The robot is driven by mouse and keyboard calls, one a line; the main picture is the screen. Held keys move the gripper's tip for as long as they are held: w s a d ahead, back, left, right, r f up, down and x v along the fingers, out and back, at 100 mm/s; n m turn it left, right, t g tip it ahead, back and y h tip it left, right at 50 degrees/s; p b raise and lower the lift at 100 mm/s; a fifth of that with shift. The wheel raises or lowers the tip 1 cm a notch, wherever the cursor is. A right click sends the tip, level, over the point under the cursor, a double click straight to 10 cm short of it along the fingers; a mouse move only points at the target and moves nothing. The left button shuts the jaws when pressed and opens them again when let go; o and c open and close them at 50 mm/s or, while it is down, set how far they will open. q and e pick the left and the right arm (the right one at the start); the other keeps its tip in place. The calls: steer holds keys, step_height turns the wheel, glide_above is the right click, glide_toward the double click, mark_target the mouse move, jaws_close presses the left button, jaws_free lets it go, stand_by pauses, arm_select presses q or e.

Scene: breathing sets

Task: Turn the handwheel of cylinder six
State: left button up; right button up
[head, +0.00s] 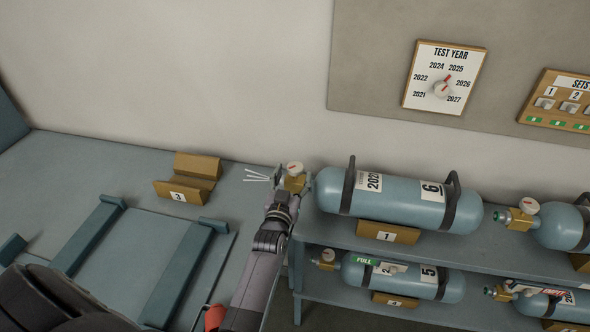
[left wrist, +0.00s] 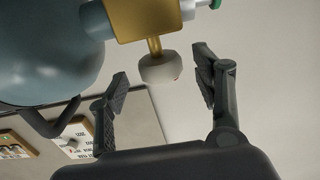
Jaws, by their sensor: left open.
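Cylinder six (head: 400,198) is a blue cylinder with black bands and a "6" label, lying on the upper shelf. It also shows in the left wrist view (left wrist: 45,50). Its brass valve (head: 295,184) is at its left end and fills the top of the left wrist view (left wrist: 150,18). My left gripper (head: 291,188) is open at the valve. In the left wrist view its fingers (left wrist: 160,64) stand apart on either side of a pale rounded piece on a brass stem.
Cylinder five (head: 405,280) lies on the shelf below. More cylinders (head: 562,226) lie to the right. An empty brass cradle marked 3 (head: 185,180) stands on the bench (head: 135,160) at left. A test year dial (head: 443,78) hangs on the wall board.

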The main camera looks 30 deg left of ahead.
mark_target(294, 174)
arm_select(q)
steer(key=v, duration=0.4)
steer(key=shift+r, duration=0.1)
steer(key=shift+w, duration=0.1)
stand_by(1.0)
